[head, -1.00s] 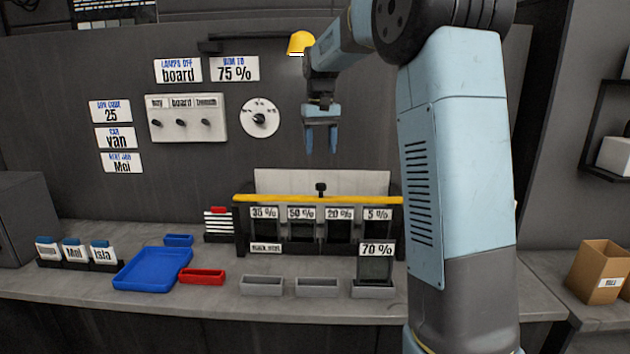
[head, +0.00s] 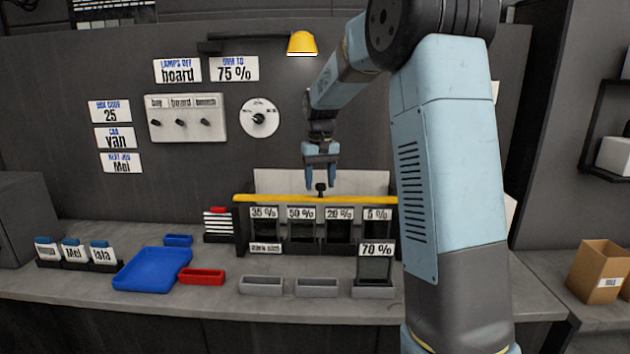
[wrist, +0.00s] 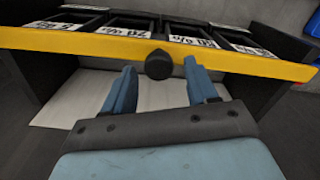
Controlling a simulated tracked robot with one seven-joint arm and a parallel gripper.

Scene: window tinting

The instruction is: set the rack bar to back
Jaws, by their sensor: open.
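The rack bar is a yellow bar (head: 275,198) along the top front of the dark film rack (head: 240,235). A black knob (head: 320,189) stands up from the middle of the bar. In the wrist view the yellow bar (wrist: 60,43) crosses the top, and the knob (wrist: 158,65) sits between and just beyond my fingertips. My gripper (head: 322,185) is open, pointing down just above the knob in the head view. It also shows in the wrist view (wrist: 160,75), with a finger on each side of the knob. I cannot tell whether they touch it.
Film pieces labelled 35 %, 50 %, 20 % and 5 % hang in the rack. A 70 % piece (head: 375,265) stands in a grey tray in front. A blue tray (head: 150,270) and a red tray (head: 203,276) lie left. A pale panel (head: 275,181) stands behind the bar.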

